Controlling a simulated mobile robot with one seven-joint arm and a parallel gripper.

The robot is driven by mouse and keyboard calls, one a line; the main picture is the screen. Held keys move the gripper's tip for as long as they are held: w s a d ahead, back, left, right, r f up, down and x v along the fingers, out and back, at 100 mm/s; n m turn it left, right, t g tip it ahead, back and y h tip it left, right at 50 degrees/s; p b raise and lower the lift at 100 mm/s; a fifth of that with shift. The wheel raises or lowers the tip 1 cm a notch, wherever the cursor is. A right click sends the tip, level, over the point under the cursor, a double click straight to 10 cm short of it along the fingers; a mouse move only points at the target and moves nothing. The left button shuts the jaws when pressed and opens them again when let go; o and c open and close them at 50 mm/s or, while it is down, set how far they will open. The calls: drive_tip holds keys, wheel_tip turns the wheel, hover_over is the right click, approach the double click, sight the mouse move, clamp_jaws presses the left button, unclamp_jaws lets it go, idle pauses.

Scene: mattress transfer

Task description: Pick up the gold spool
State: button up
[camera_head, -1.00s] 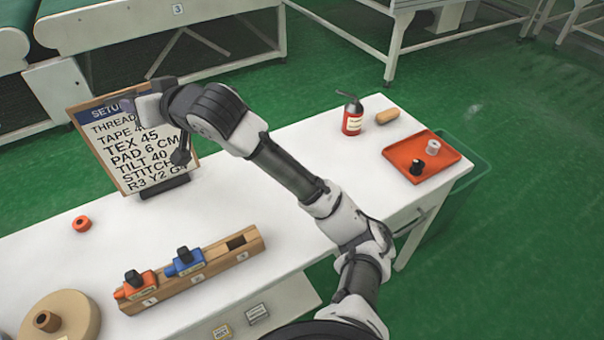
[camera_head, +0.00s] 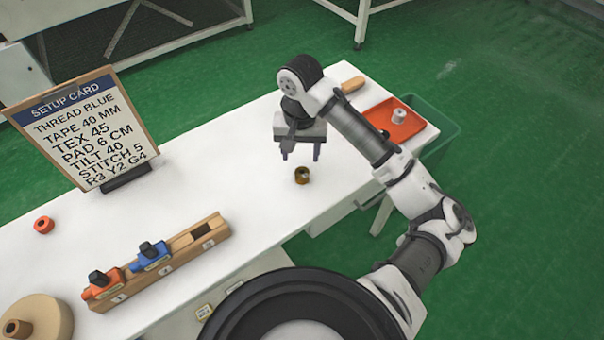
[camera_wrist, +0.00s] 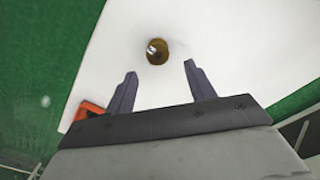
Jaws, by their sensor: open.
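The gold spool (camera_head: 302,175) stands on the white table near its front edge, below and a little in front of my gripper. In the wrist view the gold spool (camera_wrist: 157,51) lies beyond the fingertips, roughly in line with the gap between them. My gripper (camera_head: 300,158) is open and empty, its two fingers pointing down above the table. In the wrist view my gripper (camera_wrist: 160,68) shows both fingers spread apart, touching nothing.
A red tray (camera_head: 404,122) with a white spool (camera_head: 399,115) and a dark item stands at the right end. The table around the gold spool is clear.

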sight(302, 173)
wheel_tip(302, 173, down, 3)
drive_tip(key=shift+r, duration=0.1)
drive_tip(key=shift+s+d+f+p, duration=0.15)
drive_tip(key=shift+f+p, duration=0.35)
drive_tip(key=shift+f, duration=0.85)
drive_tip(key=shift+s+d+f+p, duration=0.15)
drive_tip(key=shift+f+p, duration=0.3)
drive_tip(key=shift+f, duration=0.85)
drive_tip(key=shift+a, duration=0.1)
drive_tip(key=shift+c, duration=0.2)
drive_tip(key=c, duration=0.9)
